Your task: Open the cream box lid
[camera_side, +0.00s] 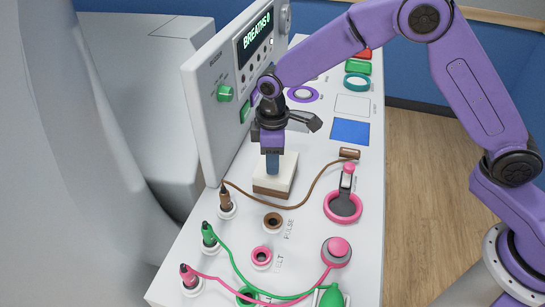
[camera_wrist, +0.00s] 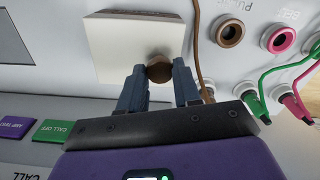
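The cream box shows in the side view as a cream lid (camera_side: 287,167) on a brown base (camera_side: 270,189), standing on the white console. In the wrist view the square lid (camera_wrist: 115,45) fills the upper middle, with a round brown knob (camera_wrist: 159,68) near its lower right edge. My gripper (camera_side: 272,172) points down at the box, and its blue fingers hide part of the lid.
The upright display panel (camera_side: 205,100) stands close left of my gripper. A brown cable (camera_side: 300,204) runs from a plug past the box's front. Brown and pink sockets (camera_side: 262,255) are in front. A pink-ringed part (camera_side: 343,206) is to the right. A blue square (camera_side: 350,131) lies behind right.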

